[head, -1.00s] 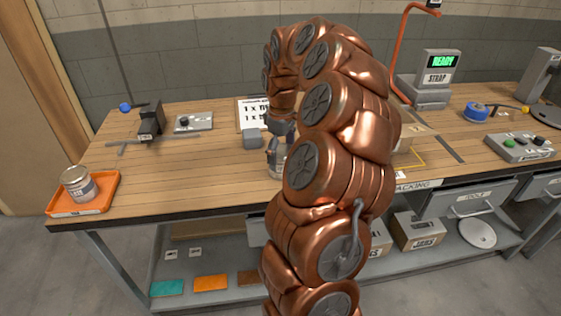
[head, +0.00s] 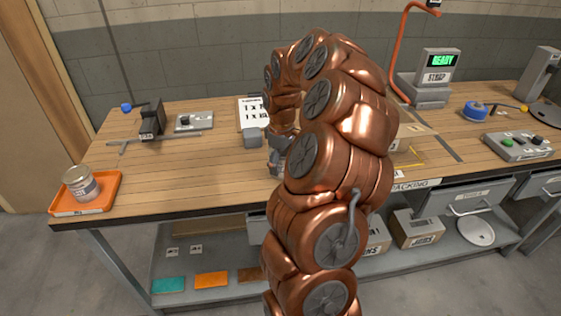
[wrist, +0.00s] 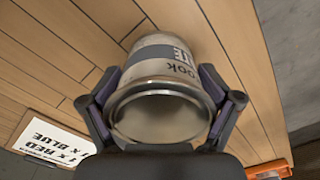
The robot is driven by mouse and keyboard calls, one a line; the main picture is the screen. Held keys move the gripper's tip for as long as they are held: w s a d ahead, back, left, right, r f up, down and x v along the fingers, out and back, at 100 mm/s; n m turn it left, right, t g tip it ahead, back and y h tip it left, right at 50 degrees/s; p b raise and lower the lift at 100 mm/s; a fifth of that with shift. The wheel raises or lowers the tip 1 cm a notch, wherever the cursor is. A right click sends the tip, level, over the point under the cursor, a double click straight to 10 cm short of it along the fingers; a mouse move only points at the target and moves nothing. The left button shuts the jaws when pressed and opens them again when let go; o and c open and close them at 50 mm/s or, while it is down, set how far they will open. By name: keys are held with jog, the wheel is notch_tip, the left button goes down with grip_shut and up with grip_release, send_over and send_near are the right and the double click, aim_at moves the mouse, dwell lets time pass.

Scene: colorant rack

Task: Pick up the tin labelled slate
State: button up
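A tin (wrist: 160,90) stands between the two fingers of my gripper (wrist: 160,82) in the wrist view. It is metal with a grey label band. The lettering is cut off, so I cannot read its full name. The finger pads lie close along both its sides; whether they press on it is unclear. In the head view my gripper (head: 280,158) is low over the middle of the bench, largely hidden by my arm. Another metal tin (head: 81,184) with a label too small to read stands on the orange tray (head: 68,209) at the left.
A card (wrist: 52,140) naming red and blue lies on the wooden bench (head: 190,165), beside a grey block (head: 252,140). A dark stand (head: 151,122) and a switch box (head: 194,121) are at the back left. The bench between tray and gripper is clear.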

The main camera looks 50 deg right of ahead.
jog(key=c, duration=0.5)
jog(key=shift+r, duration=0.1)
